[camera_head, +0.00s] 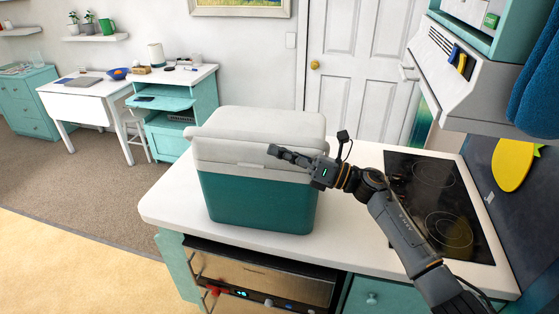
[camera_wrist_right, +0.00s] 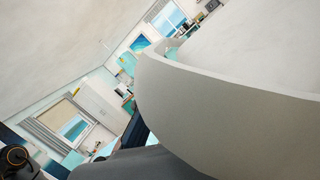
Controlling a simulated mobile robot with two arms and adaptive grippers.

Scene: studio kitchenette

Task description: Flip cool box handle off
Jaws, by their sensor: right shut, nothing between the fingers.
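The cool box (camera_head: 255,203) stands on the white counter, with a teal body and a pale grey lid (camera_head: 262,122). A pale grey band that looks like its handle (camera_head: 222,153) runs across the upper front, below the lid's top. My right gripper (camera_head: 271,150) is shut and empty, its fingertips at the front right of this band, pointing left. I cannot tell whether they touch it. In the right wrist view, a large pale curved part of the cool box (camera_wrist_right: 235,105) fills the right side, very close. My left gripper is not in view.
A black cooktop (camera_head: 435,200) lies on the counter at the right, beneath my right arm. An oven (camera_head: 262,275) is below the counter front. A range hood (camera_head: 455,75) overhangs at the upper right. The counter (camera_head: 165,208) is bare left of the box.

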